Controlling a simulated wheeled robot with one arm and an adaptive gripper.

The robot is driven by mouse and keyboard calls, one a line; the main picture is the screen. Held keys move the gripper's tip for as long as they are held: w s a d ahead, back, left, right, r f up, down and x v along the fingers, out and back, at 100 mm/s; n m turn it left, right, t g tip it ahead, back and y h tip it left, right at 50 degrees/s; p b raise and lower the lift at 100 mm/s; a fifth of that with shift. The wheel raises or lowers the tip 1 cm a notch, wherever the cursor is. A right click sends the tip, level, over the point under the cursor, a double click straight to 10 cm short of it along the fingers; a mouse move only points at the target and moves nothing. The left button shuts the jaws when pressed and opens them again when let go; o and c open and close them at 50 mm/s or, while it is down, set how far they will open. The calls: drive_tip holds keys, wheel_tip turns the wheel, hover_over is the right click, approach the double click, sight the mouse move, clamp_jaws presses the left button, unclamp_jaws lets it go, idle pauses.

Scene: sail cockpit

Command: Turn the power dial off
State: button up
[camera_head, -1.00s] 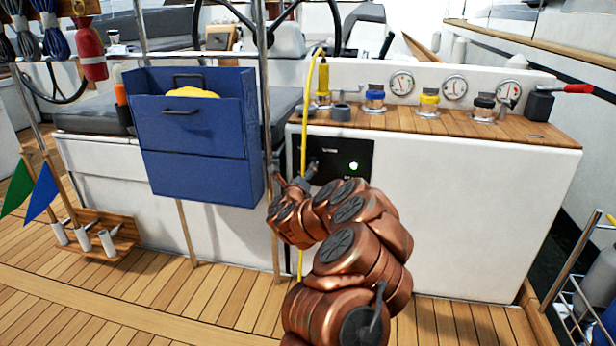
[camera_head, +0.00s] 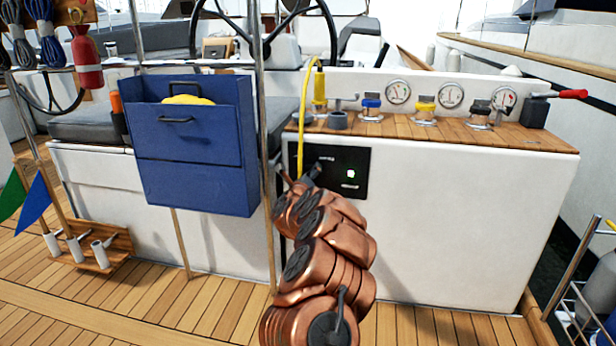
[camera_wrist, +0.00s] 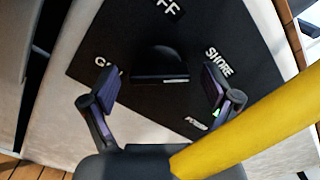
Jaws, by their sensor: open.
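In the wrist view the panel (camera_wrist: 120,62) carries white labels; one ends in "FF" and another reads "SHORE". The black dial (camera_wrist: 160,66) shows at the panel's middle, between my two fingers and a little beyond their tips. My gripper (camera_wrist: 160,88) is open, with a finger on each side of the dial. I cannot tell whether they touch it. In the head view my arm hides most of my gripper (camera_head: 310,172) and the dial.
A yellow cable (camera_head: 301,130) hangs down the cabinet front beside the panel; it crosses the wrist view (camera_wrist: 250,125) close to my right finger. A metal pole (camera_head: 265,150) and a blue box (camera_head: 195,150) stand to the left. Gauges and valves line the wooden top (camera_head: 520,138).

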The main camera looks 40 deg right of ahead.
drive_tip(key=shift+w+d, duration=0.25)
drive_tip(key=shift+w, duration=0.05)
drive_tip(key=shift+c, duration=0.4)
drive_tip(key=c, duration=1.1)
drive_tip(key=shift+o, duration=0.2)
